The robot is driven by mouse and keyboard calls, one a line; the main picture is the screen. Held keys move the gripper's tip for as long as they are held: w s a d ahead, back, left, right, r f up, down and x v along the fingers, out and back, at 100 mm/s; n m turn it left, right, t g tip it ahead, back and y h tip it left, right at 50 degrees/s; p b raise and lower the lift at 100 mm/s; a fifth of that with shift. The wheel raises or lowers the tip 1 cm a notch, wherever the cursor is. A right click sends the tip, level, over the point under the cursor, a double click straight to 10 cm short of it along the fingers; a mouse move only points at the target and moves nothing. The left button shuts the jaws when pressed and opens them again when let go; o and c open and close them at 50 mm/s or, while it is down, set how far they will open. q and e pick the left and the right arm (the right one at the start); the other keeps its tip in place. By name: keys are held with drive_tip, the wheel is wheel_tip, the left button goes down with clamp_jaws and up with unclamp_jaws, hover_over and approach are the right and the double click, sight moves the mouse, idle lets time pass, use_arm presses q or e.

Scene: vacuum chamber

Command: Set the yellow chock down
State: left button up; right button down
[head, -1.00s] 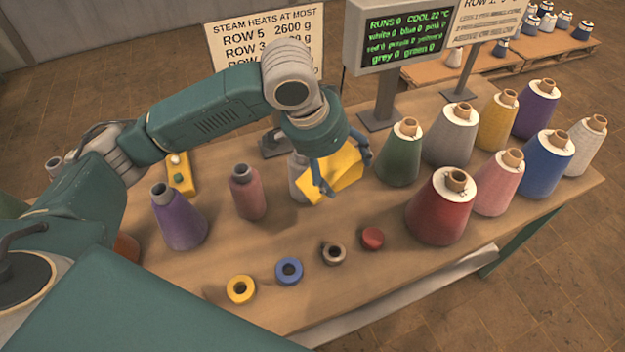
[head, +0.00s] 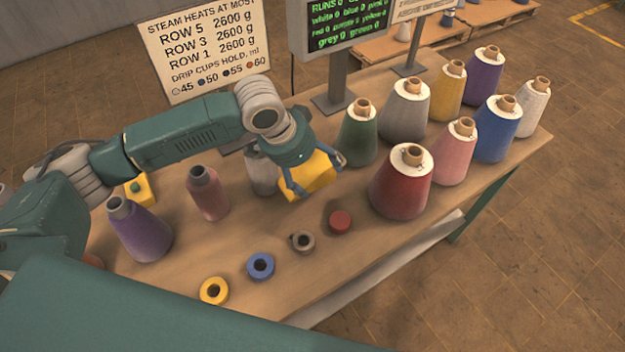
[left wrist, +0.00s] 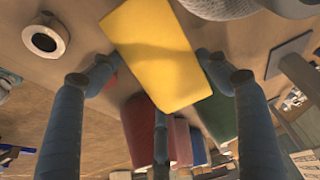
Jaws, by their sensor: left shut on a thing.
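The yellow chock (head: 308,183) is a plain yellow block in the head view, between the grey cone behind it and the red cone to its right. My left gripper (head: 318,174) points down and is shut on it, with blue-grey fingers on either side. In the left wrist view the chock (left wrist: 160,50) shows as a broad yellow face between the fingers (left wrist: 158,72). Whether its underside touches the table (head: 290,290) I cannot tell. My right gripper is not in view.
A green cone (head: 358,138), a red cone (head: 402,185) and several others stand to the right. A pink cone (head: 207,195) and a purple cone (head: 138,230) stand to the left. A red disc (head: 340,221) and several rings lie in front. Signs stand behind.

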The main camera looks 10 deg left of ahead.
use_arm(q)
drive_tip(key=shift+f, duration=2.3)
drive_tip(key=shift+d, duration=0.1)
drive_tip(key=o, duration=1.5)
drive_tip(key=shift+s+f, duration=0.1)
drive_tip(key=shift+f, duration=0.05)
drive_tip(key=shift+o, duration=0.2)
